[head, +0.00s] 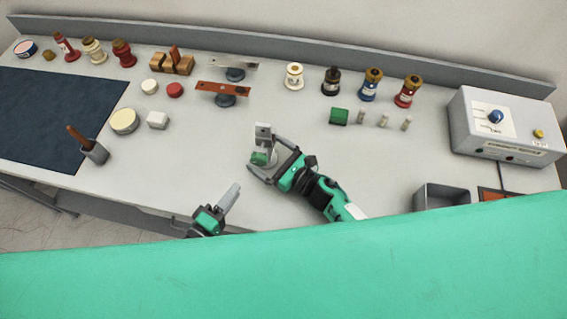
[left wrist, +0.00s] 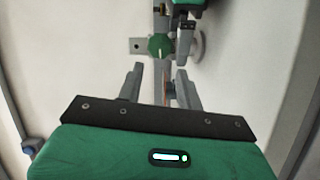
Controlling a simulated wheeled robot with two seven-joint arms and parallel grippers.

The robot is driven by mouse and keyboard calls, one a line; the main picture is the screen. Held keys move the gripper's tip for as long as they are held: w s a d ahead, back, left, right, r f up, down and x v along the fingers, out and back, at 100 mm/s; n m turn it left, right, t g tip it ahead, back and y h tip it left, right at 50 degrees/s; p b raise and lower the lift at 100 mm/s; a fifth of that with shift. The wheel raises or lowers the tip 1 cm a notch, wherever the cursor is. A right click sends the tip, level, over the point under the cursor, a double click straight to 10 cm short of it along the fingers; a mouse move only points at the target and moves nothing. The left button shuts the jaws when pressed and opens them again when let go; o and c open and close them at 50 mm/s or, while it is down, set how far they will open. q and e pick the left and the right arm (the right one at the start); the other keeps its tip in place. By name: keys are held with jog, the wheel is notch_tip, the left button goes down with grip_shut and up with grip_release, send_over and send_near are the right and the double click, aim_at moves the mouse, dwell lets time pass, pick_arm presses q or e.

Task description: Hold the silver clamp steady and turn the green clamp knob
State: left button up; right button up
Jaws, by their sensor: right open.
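The silver clamp (head: 263,132) stands on the bench in the head view, with the green knob (head: 258,158) low on its near side. My right gripper (head: 268,160) is open, its fingers spread beside the clamp; I cannot tell whether they touch it. My left gripper (head: 234,190) is apart from the clamp, nearer the front edge. In the left wrist view, my left gripper (left wrist: 160,70) is open and empty, and the green knob (left wrist: 160,46) lies just beyond its fingertips. Part of my right gripper (left wrist: 185,35) shows beside the knob.
A grey control box (head: 505,125) stands at the right, with a grey open bin (head: 441,196) before it. A green block (head: 339,116) and small metal posts lie right of the clamp. Bench around the clamp is clear.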

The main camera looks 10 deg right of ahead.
jog(key=shift+x, duration=1.05)
